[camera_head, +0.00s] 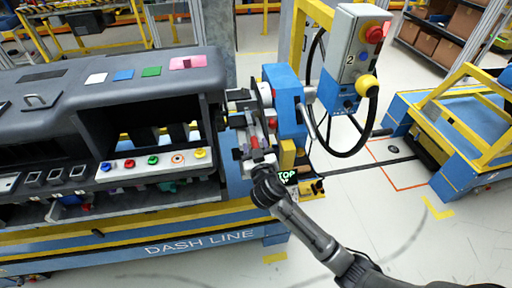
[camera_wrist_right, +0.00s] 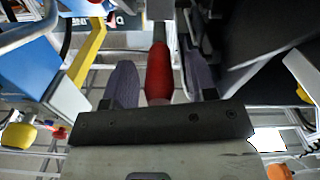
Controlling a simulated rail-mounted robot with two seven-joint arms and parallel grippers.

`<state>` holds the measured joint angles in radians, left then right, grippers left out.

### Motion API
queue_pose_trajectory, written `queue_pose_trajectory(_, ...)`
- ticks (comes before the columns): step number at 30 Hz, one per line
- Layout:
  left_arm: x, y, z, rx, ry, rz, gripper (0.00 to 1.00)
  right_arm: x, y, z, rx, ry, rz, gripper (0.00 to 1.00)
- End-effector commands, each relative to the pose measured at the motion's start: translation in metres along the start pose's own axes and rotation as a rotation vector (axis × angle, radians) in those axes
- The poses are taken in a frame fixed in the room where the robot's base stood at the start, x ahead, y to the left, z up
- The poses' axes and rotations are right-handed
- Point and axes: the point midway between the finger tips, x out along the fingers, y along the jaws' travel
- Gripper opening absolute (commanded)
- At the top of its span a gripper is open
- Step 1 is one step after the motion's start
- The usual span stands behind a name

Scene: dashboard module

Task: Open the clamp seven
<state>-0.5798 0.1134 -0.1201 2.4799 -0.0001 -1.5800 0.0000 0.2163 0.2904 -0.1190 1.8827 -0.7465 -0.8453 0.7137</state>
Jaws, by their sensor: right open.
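A clamp with a red handle (camera_wrist_right: 158,72) shows in the right wrist view; no number on it can be read, so I cannot tell if it is clamp seven. In the head view a red handle (camera_head: 254,141) shows at the right end of the dashboard module. My right gripper (camera_head: 257,163) is at that end, just below the handle. In the right wrist view the open fingers of my right gripper (camera_wrist_right: 160,85) stand on either side of the red handle, with gaps visible. My left gripper is in neither view.
The grey dashboard module (camera_head: 130,72) fills the left, with a panel of coloured buttons (camera_head: 153,161). A blue fixture (camera_head: 288,100) and a control box (camera_head: 354,50) numbered 2 stand close to the right gripper. A blue and yellow cart (camera_head: 455,125) is farther right, past open floor.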

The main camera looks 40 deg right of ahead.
Motion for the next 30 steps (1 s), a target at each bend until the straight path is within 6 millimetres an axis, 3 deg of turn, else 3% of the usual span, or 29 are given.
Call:
queue_pose_trajectory(5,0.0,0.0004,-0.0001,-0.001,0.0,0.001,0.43,0.0,0.0,0.0,0.0,0.0,0.0,0.52)
queue_pose_trajectory(21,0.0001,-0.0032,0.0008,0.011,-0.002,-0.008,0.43,-0.0003,0.0001,0.0001,0.0,0.0,0.0,0.01)
queue_pose_trajectory(30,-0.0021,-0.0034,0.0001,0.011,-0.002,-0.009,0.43,-0.0003,0.0003,-0.0013,0.0,-0.003,0.0,0.0)
